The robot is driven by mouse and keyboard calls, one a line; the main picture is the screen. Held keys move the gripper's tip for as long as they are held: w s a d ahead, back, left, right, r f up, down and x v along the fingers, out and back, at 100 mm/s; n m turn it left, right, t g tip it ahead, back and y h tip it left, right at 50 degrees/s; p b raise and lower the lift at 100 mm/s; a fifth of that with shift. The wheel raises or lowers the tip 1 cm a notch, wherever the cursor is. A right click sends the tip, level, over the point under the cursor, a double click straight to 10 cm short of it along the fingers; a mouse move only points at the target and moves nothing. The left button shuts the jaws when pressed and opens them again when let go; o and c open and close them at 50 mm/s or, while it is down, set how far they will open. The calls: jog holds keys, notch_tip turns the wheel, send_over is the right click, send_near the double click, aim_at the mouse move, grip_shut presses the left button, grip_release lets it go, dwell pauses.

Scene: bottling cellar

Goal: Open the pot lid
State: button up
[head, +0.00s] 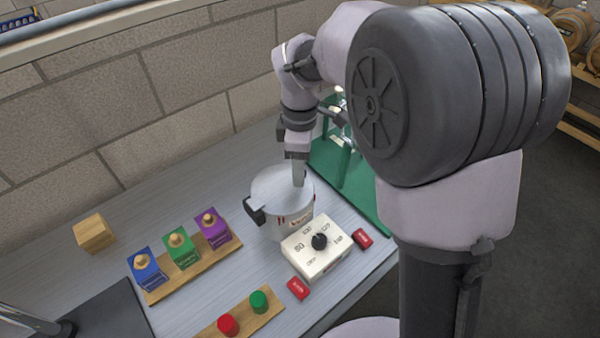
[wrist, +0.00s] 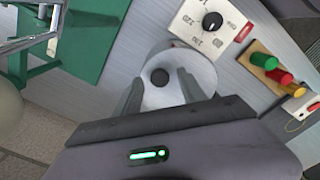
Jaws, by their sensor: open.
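The white pot (head: 290,217) stands on the grey bench, with a dark handle on its left side and its lid (head: 272,186) lying on top. In the wrist view the lid (wrist: 205,68) is a pale disc with a dark round knob (wrist: 159,77). My gripper (head: 298,182) is over the lid from above and hides the knob in the head view. In the wrist view my gripper (wrist: 160,88) is open, with one finger on each side of the knob. I cannot tell whether the fingers touch the lid.
A white box with a black dial (head: 319,241) stands close in front of the pot, with red blocks (head: 298,288) beside it. A green rack (head: 345,165) is behind to the right. Blue, green and purple boxes (head: 180,248) stand on a wooden strip at left.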

jog(key=shift+f, duration=0.3)
jog(key=shift+c, duration=0.2)
grip_shut()
dwell(1.1)
